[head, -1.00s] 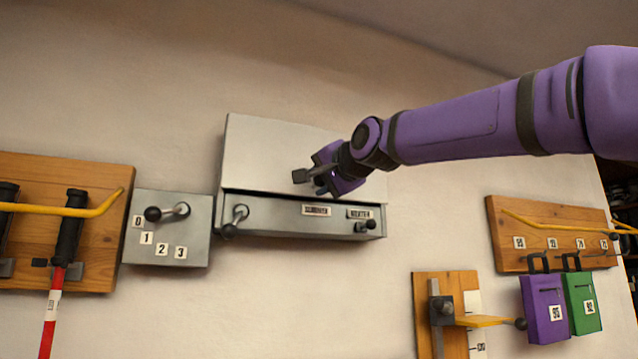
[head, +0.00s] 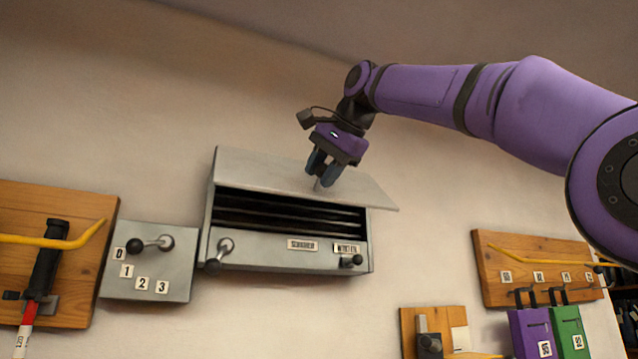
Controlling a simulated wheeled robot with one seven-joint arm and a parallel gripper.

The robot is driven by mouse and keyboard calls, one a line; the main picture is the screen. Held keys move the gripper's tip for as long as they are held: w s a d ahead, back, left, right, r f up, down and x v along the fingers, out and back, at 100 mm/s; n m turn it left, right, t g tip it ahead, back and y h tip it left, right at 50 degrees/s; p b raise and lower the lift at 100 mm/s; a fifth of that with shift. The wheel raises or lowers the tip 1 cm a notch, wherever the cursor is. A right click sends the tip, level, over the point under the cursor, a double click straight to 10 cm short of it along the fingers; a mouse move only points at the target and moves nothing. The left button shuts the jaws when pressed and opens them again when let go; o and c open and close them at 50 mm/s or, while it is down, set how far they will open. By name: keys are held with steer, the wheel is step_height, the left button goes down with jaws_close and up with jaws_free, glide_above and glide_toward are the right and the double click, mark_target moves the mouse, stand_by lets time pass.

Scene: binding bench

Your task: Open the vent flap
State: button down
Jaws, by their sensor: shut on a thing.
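The vent flap (head: 265,169) is a pale grey metal plate on the front of a grey wall box. It is swung outward and up, and dark slats (head: 285,215) show in the opening below it. My gripper (head: 321,180) is over the flap, pointing down, with its fingers shut on a small knob (head: 318,185) on the flap. The fingers cover most of the knob.
Below the slats, the box front (head: 290,250) carries two levers and labels. A lever plate (head: 150,260) numbered 0 to 3 is at left. A wooden board with a yellow bar (head: 50,240) is farther left. A hook board (head: 540,265) with purple and green tags is at right.

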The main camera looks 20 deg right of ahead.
steer(key=shift+s+r+g, duration=0.25)
steer(key=shift+r+g, duration=0.1)
steer(key=shift+r, duration=0.15)
steer(key=shift+s+r+g, duration=0.25)
steer(key=shift+r+g, duration=0.1)
steer(key=shift+r, duration=0.15)
steer(key=c, duration=0.8)
jaws_free()
